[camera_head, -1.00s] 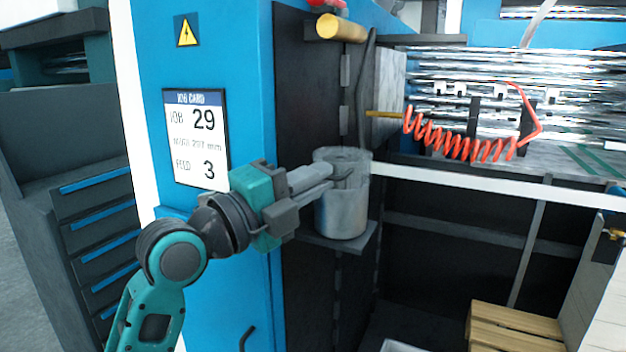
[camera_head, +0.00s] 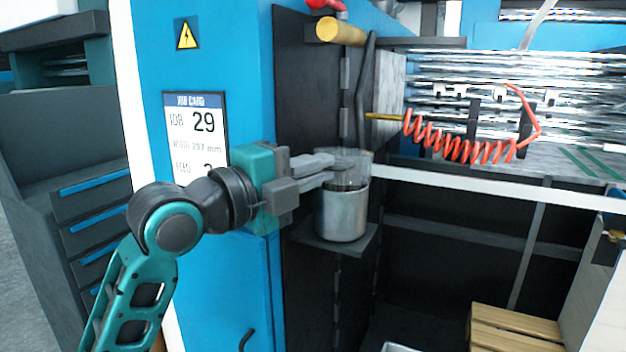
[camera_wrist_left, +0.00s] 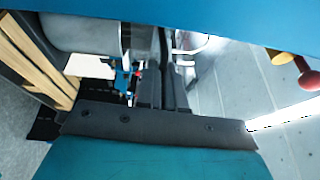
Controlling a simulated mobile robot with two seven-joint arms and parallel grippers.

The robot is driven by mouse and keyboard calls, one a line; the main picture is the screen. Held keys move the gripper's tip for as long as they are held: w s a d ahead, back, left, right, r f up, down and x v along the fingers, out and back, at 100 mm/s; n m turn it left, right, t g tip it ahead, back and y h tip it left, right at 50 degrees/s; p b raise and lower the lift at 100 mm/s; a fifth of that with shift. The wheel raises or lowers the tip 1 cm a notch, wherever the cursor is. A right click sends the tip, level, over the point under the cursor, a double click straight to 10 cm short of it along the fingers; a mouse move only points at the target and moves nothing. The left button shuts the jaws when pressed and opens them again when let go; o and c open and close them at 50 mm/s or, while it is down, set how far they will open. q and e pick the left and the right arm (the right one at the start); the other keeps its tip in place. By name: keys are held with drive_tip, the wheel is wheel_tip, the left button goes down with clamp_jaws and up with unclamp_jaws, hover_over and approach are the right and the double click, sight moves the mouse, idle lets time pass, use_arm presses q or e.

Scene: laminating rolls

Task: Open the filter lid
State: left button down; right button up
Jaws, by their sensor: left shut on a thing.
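The filter is a grey metal canister (camera_head: 342,212) on a small dark shelf at the side of the blue machine. Its see-through lid (camera_head: 352,158) shows at the top of the canister, raised and seemingly tilted, with the dark inside of the canister visible beneath. My left gripper (camera_head: 328,168) reaches in from the left and is shut on the lid at its near left side. In the left wrist view, the canister (camera_wrist_left: 80,32) lies at upper left and the clear lid (camera_wrist_left: 190,42) is by the fingers. My right gripper is not in view.
A red coiled hose (camera_head: 465,140) hangs to the right. A white rail (camera_head: 480,192) runs right from behind the canister. A wooden pallet (camera_head: 515,325) sits low at right.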

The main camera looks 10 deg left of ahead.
use_arm(q)
drive_tip(key=shift+n+g+y, duration=0.5)
drive_tip(key=shift+g+y, duration=0.3)
drive_tip(key=shift+g, duration=0.1)
drive_tip(key=r, duration=0.1)
drive_tip(key=w+r, duration=0.1)
drive_tip(key=r, duration=0.2)
drive_tip(key=shift+w+d, duration=0.2)
drive_tip(key=shift+w, duration=0.15)
drive_tip(key=shift+w+d+r, duration=0.2)
drive_tip(key=shift+w+r, duration=0.3)
drive_tip(key=shift+r, duration=0.15)
drive_tip(key=shift+w+d+r, duration=0.15)
drive_tip(key=shift+w+r, duration=0.3)
drive_tip(key=shift+r, duration=0.15)
drive_tip(key=c, duration=1.3)
unclamp_jaws()
drive_tip(key=shift+o, duration=0.2)
drive_tip(key=b+v, duration=0.1)
drive_tip(key=v, duration=1.2)
